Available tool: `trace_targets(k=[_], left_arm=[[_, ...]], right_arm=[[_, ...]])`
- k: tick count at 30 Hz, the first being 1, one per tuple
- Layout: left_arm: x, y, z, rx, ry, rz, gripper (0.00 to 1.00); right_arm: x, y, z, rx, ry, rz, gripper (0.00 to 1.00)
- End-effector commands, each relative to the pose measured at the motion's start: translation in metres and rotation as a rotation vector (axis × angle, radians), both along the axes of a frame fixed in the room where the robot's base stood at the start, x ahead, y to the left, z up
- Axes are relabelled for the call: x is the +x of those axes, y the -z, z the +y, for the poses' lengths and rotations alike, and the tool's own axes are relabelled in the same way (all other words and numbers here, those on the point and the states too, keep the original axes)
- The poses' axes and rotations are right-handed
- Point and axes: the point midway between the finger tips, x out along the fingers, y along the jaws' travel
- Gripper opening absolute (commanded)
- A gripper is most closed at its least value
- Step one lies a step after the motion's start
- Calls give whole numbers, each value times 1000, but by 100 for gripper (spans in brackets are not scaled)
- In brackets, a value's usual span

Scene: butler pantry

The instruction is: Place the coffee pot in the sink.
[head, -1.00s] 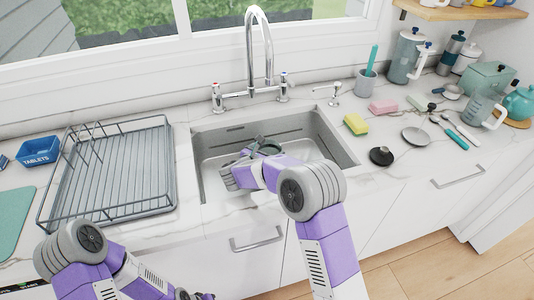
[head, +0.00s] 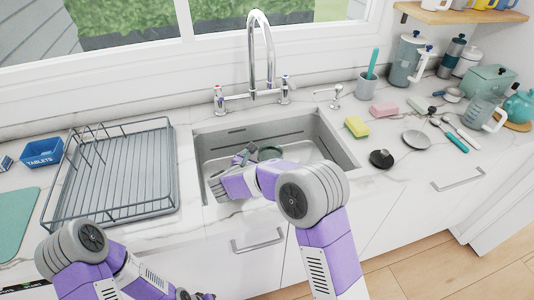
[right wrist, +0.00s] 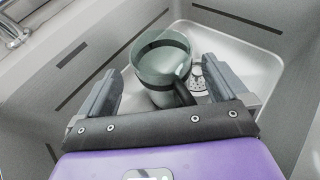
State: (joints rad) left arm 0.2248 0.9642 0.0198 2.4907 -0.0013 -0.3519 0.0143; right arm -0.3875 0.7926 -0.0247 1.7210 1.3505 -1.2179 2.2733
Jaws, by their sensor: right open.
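A greenish, see-through pot with a dark band and dark handle, which looks like the coffee pot (right wrist: 160,65), stands in the sink basin (right wrist: 235,50) in the right wrist view. In the head view only its round rim (head: 270,153) shows inside the sink (head: 330,150); my right arm hides the rest. My right gripper (head: 246,152) is open inside the sink. In the right wrist view its fingers (right wrist: 165,90) are spread, with the pot beyond and between them, apparently untouched. My left gripper (head: 196,295) is at the bottom edge of the head view, mostly cut off.
A wire dish rack (head: 115,180) stands left of the sink. The faucet (head: 262,60) rises behind it. A sponge (head: 356,126), a black lid-like disc (head: 381,158) and a grey pitcher (head: 483,108) are on the right counter, with a tall canister (head: 407,58) behind.

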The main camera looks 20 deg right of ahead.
Motion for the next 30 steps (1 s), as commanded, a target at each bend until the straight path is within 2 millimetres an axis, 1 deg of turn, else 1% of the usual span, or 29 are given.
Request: trace_targets(k=[1, 3, 6, 12, 30], left_arm=[[0, -3, 0, 0, 0, 0, 43], [0, -5, 0, 0, 0, 0, 43], [0, -7, 0, 0, 0, 0, 43], [0, -9, 0, 0, 0, 0, 43], [0, -11, 0, 0, 0, 0, 43]], right_arm=[[-8, -7, 8, -1, -3, 0, 100], [-18, -12, 18, -1, -4, 0, 100], [-30, -18, 28, 0, -1, 0, 100], [-42, -24, 39, -1, 1, 1, 100], [-44, -26, 40, -1, 1, 2, 100]])
